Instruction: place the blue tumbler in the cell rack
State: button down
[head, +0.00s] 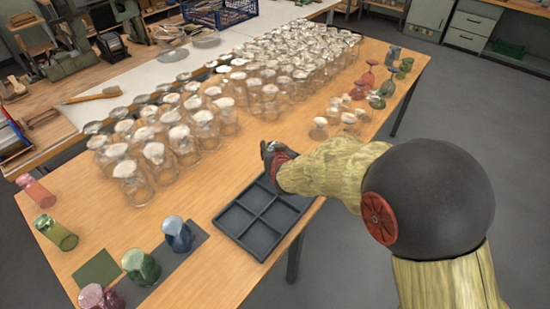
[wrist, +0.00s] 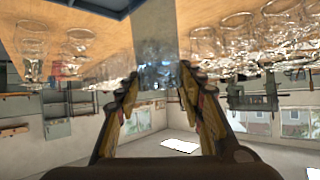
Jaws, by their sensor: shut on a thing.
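My gripper (head: 268,153) is over the table just beyond the far edge of the cell rack (head: 263,217). In the wrist view my gripper (wrist: 157,85) has its two fingers closed on either side of a pale, see-through blue glass, which I take as the blue tumbler (wrist: 157,50). In the head view the tumbler is hidden by my gripper and arm. The rack is a dark grey tray with several square cells, all looking empty. Part of its edge shows at the top of the wrist view (wrist: 105,6).
A dense block of clear glasses (head: 170,145) stands close behind the rack. Left of it are a blue vessel (head: 177,234) on a dark mat, a green vessel (head: 141,266), a green tumbler (head: 56,233) and a pink tumbler (head: 37,191). Small stemmed glasses (head: 349,118) stand beyond my gripper.

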jog(key=shift+w+d+f, duration=0.15)
jog(key=shift+w+f, duration=0.05)
jog(key=shift+f, duration=0.1)
jog(key=shift+f+b, duration=0.7)
jog(key=shift+f, duration=1)
jog(key=c, duration=1.2)
grip_release()
jog(key=shift+o, duration=0.2)
